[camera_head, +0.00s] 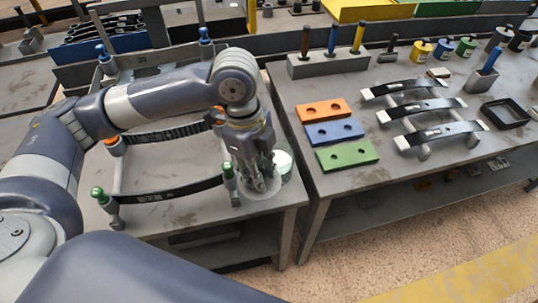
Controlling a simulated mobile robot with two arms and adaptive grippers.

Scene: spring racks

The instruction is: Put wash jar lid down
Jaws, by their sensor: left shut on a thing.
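My left gripper (262,184) points down over the right end of the left table. It is shut on a pale round piece (272,189) that looks like the wash jar lid; the fingers cover much of it. Whether it touches the tabletop is hard to tell. The clear, pale wash jar (285,164) stands just to the right of the fingers, partly hidden by them. My right gripper is out of view.
On the left table, a dark leaf spring (170,192) spans two green-topped posts (99,194), close left of my gripper. The right table (345,181) holds orange, blue and green blocks (347,154), mounted springs (428,109) and a black tray (505,113). A gap separates the tables.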

